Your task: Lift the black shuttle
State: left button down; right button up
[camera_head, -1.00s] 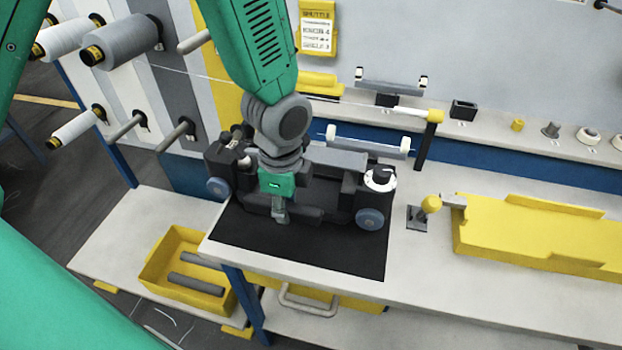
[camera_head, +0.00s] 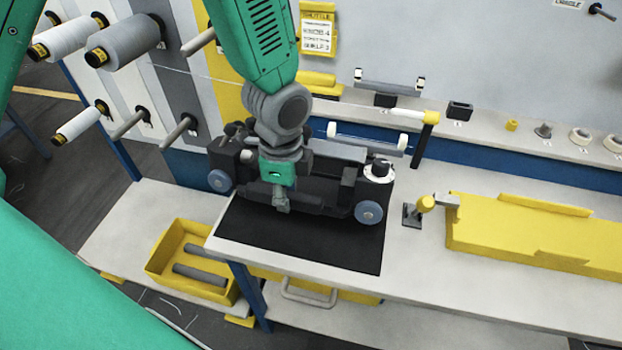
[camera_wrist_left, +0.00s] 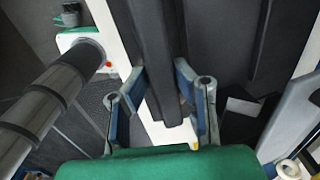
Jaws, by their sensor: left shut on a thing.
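The black shuttle (camera_head: 330,194), a long body with grey wheels at its ends, is upright over the black mat (camera_head: 290,244) on the bench. I cannot tell whether a small gap lies under it. My left gripper (camera_head: 281,206) reaches down from above and is shut on the middle of the shuttle. In the left wrist view, the fingers (camera_wrist_left: 165,100) stand on both sides of a dark bar of the shuttle (camera_wrist_left: 158,60). The fingertips are partly hidden in the head view. My right gripper is not in view.
A yellow block (camera_head: 540,235) and a small yellow-knobbed lever (camera_head: 424,204) stand right of the mat. Behind runs a shelf with small parts (camera_head: 461,110). Spools (camera_head: 128,42) stick out at the left. A yellow bin (camera_head: 180,262) sits lower left.

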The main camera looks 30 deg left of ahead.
pick_arm(q)
jog(key=shift+d+t+b, duration=0.2)
jog(key=shift+t+b, duration=0.3)
jog(key=shift+s+d+t+y+b, duration=0.1)
jog(key=shift+d+t+y+b, duration=0.3)
jog(key=shift+t+b, duration=0.3)
jog(key=shift+p, duration=0.3)
dwell(0.5)
